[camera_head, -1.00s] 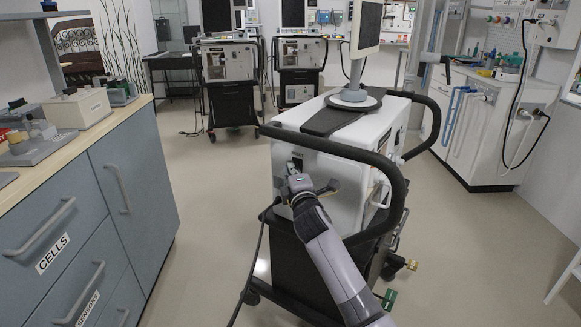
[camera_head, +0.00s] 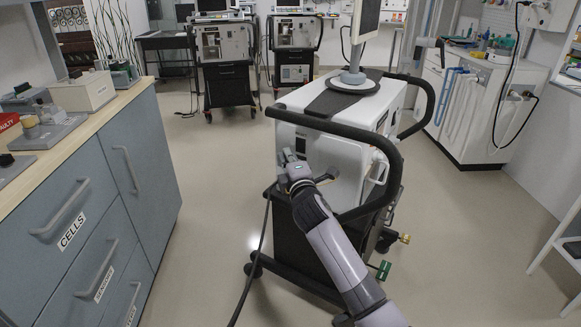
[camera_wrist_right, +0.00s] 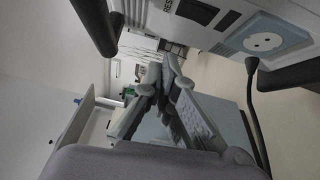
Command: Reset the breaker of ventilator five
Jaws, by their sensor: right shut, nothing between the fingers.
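The nearest ventilator (camera_head: 345,160) stands on a dark wheeled cart in the middle of the head view, with a screen (camera_head: 366,18) on top. My right gripper (camera_head: 286,156) is at its near face, below the black handle bar, and hides part of that face. In the right wrist view my right gripper (camera_wrist_right: 166,68) is shut and empty. That view shows a panel with a dark rectangular element (camera_wrist_right: 197,12), a partly hidden label starting "RES", and a round white socket (camera_wrist_right: 263,42). I cannot tell whether the fingertips touch the panel. My left gripper is not in view.
A black handle bar (camera_head: 335,127) curves around the ventilator's near side. A dark cable (camera_head: 257,255) hangs to the floor. Blue-grey drawers (camera_head: 75,200) stand at left. Two more ventilators (camera_head: 224,42) (camera_head: 293,34) stand behind. Floor (camera_head: 470,230) is free at right.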

